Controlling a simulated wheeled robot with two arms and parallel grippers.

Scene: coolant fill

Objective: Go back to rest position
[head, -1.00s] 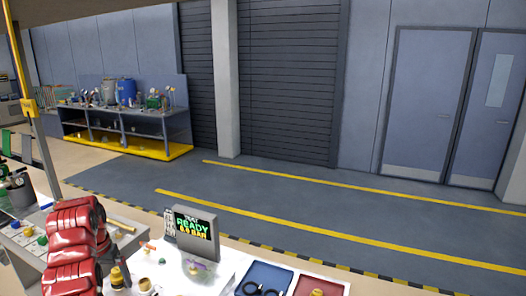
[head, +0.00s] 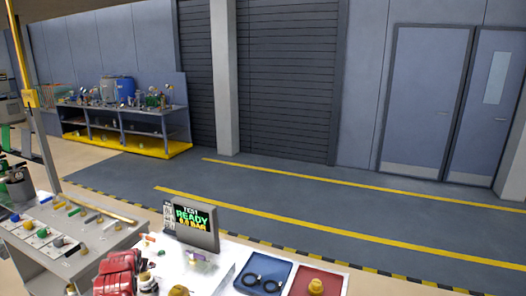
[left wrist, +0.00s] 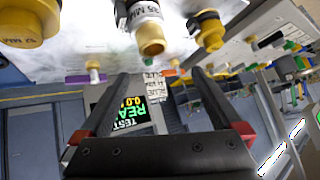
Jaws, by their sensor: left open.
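My left arm (head: 118,272) shows red at the bottom edge of the head view, over the near left part of the white table (head: 222,252). Its fingers are not clear there. In the left wrist view, which looks upside down, my left gripper (left wrist: 155,76) has its two dark fingers spread wide with nothing held between them. A brass-ended fitting with a white label (left wrist: 148,32) and yellow-capped fittings (left wrist: 210,32) lie beyond the fingertips, apart from them. My right gripper is in neither view.
A test display (head: 192,224) reading READY stands on the table. A blue tray (head: 242,284) holds black hoses; a red tray (head: 300,286) holds a yellow fitting. A grey parts cart (head: 108,237) stands left. Open floor (head: 330,213) lies behind.

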